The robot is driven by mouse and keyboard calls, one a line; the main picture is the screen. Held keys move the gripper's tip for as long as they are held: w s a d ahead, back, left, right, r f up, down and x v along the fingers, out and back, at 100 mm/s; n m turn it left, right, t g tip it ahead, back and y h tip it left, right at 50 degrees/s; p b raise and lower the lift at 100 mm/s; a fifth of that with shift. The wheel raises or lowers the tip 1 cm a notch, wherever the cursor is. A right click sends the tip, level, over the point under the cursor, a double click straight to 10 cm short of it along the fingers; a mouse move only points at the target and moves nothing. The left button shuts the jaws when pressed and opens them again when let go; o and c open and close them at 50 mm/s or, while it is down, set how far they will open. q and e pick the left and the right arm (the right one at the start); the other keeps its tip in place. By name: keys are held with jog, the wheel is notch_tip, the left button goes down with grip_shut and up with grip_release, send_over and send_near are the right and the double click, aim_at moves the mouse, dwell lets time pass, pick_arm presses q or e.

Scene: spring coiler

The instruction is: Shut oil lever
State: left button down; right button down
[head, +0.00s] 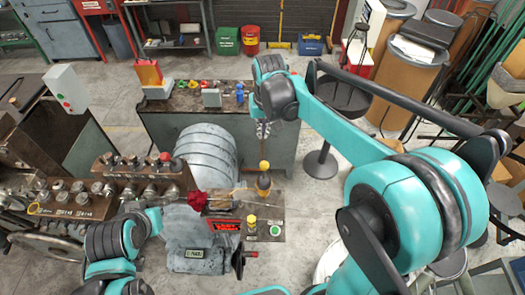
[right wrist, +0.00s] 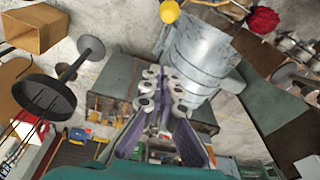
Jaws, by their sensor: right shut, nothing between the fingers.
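A lever with a yellow knob (head: 264,166) stands upright on the machine, above a dark round base. A second, shorter yellow-topped control (head: 251,220) stands nearer. No readable label tells me which is the oil lever. My right gripper (head: 263,134) points down, shut and empty, a little behind and above the farther yellow knob, apart from it. In the right wrist view the gripper (right wrist: 166,92) shows its fingers together, with a yellow knob (right wrist: 169,11) at the top edge. My left arm is at the lower left; its fingers are too unclear to read.
A ribbed grey housing (head: 205,150) stands left of the right gripper. A red knob or flower-like handle (head: 197,200), a red display (head: 225,226) and a green button (head: 275,230) are close by. A bench with small tools (head: 190,105) stands behind; a black stool (head: 343,97) stands right.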

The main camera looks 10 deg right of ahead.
aim_at(264, 169)
notch_tip(264, 169, down, 9)
jog(key=s+p, duration=0.1)
jog(key=s, duration=0.1)
jog(key=shift+a, duration=0.25)
dwell(0.6)
jog(key=shift+s, duration=0.3)
